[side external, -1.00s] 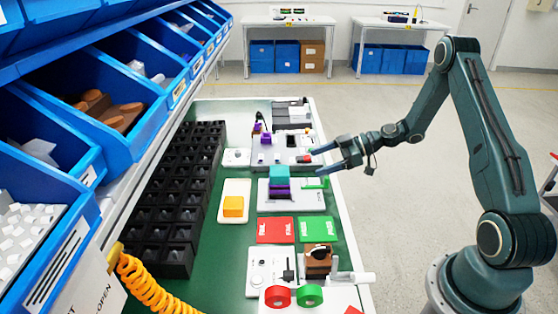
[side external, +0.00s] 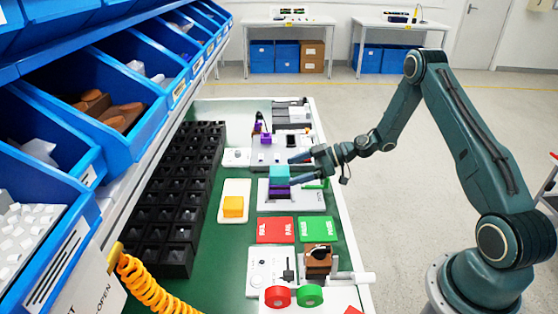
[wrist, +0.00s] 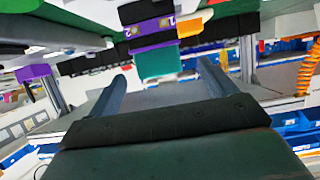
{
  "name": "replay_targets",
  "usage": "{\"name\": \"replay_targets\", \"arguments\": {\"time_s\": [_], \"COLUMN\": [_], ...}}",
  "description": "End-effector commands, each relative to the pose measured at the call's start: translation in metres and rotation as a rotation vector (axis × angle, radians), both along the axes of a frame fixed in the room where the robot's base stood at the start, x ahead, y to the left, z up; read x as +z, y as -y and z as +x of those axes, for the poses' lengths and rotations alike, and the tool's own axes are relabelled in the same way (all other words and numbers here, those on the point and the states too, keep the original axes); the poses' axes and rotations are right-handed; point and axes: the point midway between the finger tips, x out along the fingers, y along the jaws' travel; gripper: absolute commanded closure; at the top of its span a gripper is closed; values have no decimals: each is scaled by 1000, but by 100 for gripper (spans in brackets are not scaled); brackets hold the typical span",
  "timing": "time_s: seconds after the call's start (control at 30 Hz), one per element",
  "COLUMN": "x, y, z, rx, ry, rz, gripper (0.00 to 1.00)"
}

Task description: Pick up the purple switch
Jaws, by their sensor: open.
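A purple switch piece (side external: 280,190) sits on a white plate (side external: 304,198) on the green table, with a teal block (side external: 279,174) on top of it. In the wrist view the purple piece (wrist: 150,41) carries the marks 1 and 2, with the teal block (wrist: 158,63) against it. My gripper (side external: 290,169) is open and empty, its fingers pointing left beside the teal block. In the wrist view the block shows between and beyond the fingertips (wrist: 162,72), apparently apart from them. The plate is partly behind the fingers.
Another purple part (side external: 266,140) stands on a fixture farther back. A yellow block (side external: 233,206) lies on a white pad to the left. Red (side external: 275,230) and green (side external: 316,229) pads lie nearer the camera. Black bins (side external: 170,205) line the left side.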

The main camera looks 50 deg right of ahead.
Motion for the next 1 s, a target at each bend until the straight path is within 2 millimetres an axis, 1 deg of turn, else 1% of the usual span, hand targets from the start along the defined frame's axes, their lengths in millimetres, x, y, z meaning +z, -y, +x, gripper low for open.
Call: {"name": "replay_targets", "arguments": {"time_s": [0.07,0.43,0.8,1.0], "x": [-2,-6,-22,-24], "y": [-4,-8,-33,-37], "z": [3,8,34,39], "rx": [2,1,2,0], "ry": [-1,-2,-1,-1], "rz": [-1,0,0,0], "gripper": [16,16,16,16]}}
